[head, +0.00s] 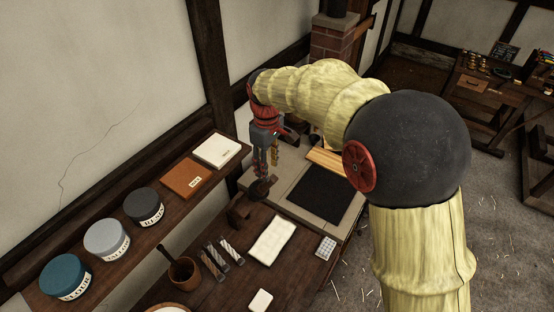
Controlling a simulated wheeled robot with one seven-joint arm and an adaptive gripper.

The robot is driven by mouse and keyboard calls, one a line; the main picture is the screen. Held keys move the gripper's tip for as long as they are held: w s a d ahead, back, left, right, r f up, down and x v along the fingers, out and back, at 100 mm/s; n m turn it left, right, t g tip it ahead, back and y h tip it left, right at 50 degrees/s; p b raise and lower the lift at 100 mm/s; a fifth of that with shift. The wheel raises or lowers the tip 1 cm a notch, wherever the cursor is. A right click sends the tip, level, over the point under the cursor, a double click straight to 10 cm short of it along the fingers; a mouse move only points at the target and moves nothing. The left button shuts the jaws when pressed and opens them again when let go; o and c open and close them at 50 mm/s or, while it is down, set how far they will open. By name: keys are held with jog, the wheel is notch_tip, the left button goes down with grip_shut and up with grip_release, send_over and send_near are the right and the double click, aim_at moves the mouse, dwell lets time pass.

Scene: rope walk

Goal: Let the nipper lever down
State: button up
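My gripper (264,162) points down at the back of the bench, near the wall, with its grey body below a red wrist joint. A dark, rounded piece (262,188), which may be the nipper lever, shows right below the fingertips. I cannot tell whether the fingers touch it, nor how far apart they are. A dark wooden block (238,211) stands just in front and to the left of it. My arm covers part of the bench's far right side, and the lever's full shape and tilt are too small to make out.
A black mat (318,195) lies right of the gripper, a white cloth (272,241) and several short rope pieces (222,255) nearer. A wall shelf (118,263) with labelled tins (106,241) and books runs along the left. A brick stack (331,40) rises behind.

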jog(key=shift+f+p, duration=0.6)
jog(key=shift+f, duration=3.3)
jog(key=shift+s, duration=0.1)
jog(key=c, duration=0.3)
grip_shut()
